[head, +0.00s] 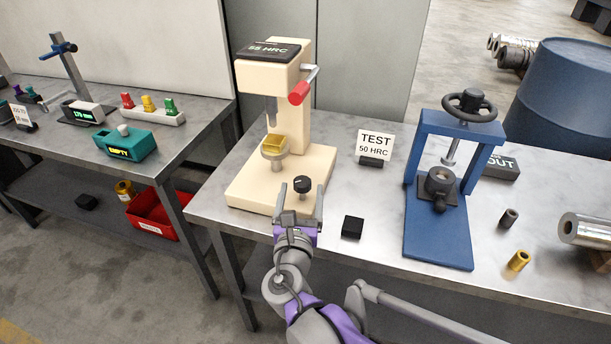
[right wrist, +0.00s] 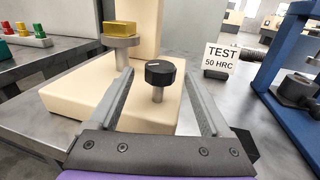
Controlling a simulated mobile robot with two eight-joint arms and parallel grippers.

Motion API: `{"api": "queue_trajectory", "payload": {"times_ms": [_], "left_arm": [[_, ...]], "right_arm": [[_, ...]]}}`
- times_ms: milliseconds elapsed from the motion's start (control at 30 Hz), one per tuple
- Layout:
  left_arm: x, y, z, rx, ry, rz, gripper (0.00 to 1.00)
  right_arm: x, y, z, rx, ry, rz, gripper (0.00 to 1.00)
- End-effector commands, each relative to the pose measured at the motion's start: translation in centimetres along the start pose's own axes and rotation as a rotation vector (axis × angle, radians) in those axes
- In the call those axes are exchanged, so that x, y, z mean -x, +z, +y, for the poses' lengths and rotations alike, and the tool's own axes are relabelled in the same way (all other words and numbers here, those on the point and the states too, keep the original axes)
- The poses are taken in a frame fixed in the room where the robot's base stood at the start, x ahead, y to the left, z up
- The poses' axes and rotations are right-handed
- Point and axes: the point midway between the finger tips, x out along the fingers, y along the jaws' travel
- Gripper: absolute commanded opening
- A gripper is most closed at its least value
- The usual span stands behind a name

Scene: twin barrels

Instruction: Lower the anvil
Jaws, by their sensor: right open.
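The cream hardness tester (head: 308,115) stands on the middle table. Its anvil (head: 273,151) is a round grey plate on a post, with a gold block (head: 273,142) on top and a gap below the grey indenter (head: 271,110). A black knob (head: 302,184) on a short stem stands at the front of the tester base; it also shows in the right wrist view (right wrist: 160,73). My right gripper (head: 300,192) is open, its fingers on either side of the knob with visible gaps. The anvil and gold block show upper left in the right wrist view (right wrist: 122,42).
A red-tipped lever (head: 299,93) sticks out of the tester's right side. A small black block (head: 352,227) and the TEST 50 HRC sign (head: 375,147) are to the right. A blue press (head: 440,225) stands further right. A teal box (head: 124,143) is on the left table.

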Motion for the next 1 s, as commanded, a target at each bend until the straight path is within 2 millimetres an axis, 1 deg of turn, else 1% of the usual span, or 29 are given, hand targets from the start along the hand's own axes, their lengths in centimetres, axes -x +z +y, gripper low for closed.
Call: {"api": "queue_trajectory", "payload": {"times_ms": [33, 100, 200, 300, 467, 733, 867, 900, 967, 1000], "left_arm": [[-0.3, 0.1, 0.0, 0.0, 0.0, -0.001, 0.62], [-0.5, 0.2, 0.0, 0.0, 0.0, -0.002, 0.62], [-0.8, 0.2, 0.0, 0.0, 0.0, -0.003, 0.62], [-0.9, 0.3, 0.0, 0.0, 0.0, -0.003, 0.62], [-1.0, 0.3, 0.0, 0.0, 0.0, -0.004, 0.62], [-1.0, 0.3, 0.0, 0.0, 0.0, -0.004, 0.62], [-1.0, 0.3, 0.0, 0.0, 0.0, -0.004, 0.62], [-1.0, 0.3, 0.0, 0.0, 0.0, -0.004, 0.62], [-1.0, 0.3, 0.0, 0.0, 0.0, -0.004, 0.62], [-1.0, 0.3, 0.0, 0.0, 0.0, -0.004, 0.62]], "right_arm": [[-1.2, -0.2, -0.1, 0.001, -0.003, 0.001, 0.82], [-2.5, -0.2, -0.1, 0.001, -0.004, 0.001, 0.82], [-4.1, -0.2, -0.1, 0.001, -0.003, 0.001, 0.82], [-5.2, -0.1, -0.1, 0.001, -0.002, 0.001, 0.82], [-6.1, -0.1, -0.1, -0.001, -0.001, 0.001, 0.82], [-6.2, 0.0, -0.1, -0.001, -0.001, 0.001, 0.82], [-6.2, 0.0, -0.1, -0.001, -0.001, 0.0, 0.58], [-6.2, 0.0, -0.1, -0.001, -0.001, 0.0, 0.51], [-6.2, 0.0, -0.1, -0.001, -0.001, 0.0, 0.4], [-6.2, 0.0, -0.1, -0.001, -0.001, 0.0, 0.33]]}}
